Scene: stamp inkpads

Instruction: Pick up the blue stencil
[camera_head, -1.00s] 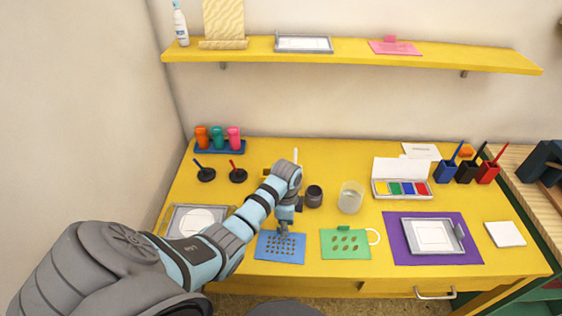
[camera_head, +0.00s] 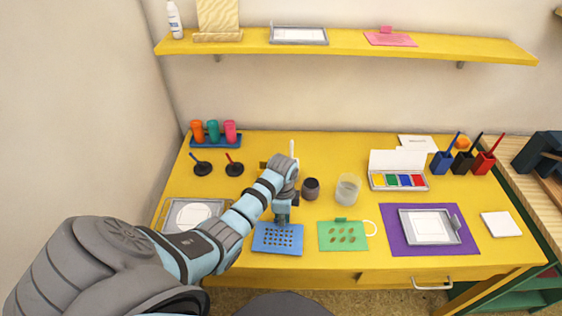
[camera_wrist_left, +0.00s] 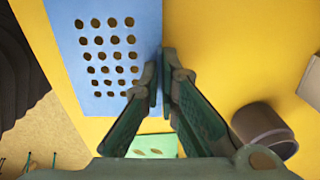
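The blue stencil (camera_head: 277,239), a flat sheet with rows of round holes, lies near the table's front edge. It fills the upper left of the wrist view (camera_wrist_left: 105,55). My left gripper (camera_head: 282,218) points down at the middle of its far edge. In the left wrist view its fingertips (camera_wrist_left: 161,70) are close together with a thin sliver of blue between them, so they look shut on the stencil's edge tab. The tab itself is mostly hidden by the fingers. The sheet appears flat on the table. My right gripper is not in view.
A green stencil (camera_head: 343,236) lies just right of the blue one. A dark round pot (camera_head: 310,189) and a clear cup (camera_head: 348,188) stand behind. A grey framed tray (camera_head: 166,214) is at left, partly behind my arm. A purple mat (camera_head: 391,240) lies at right.

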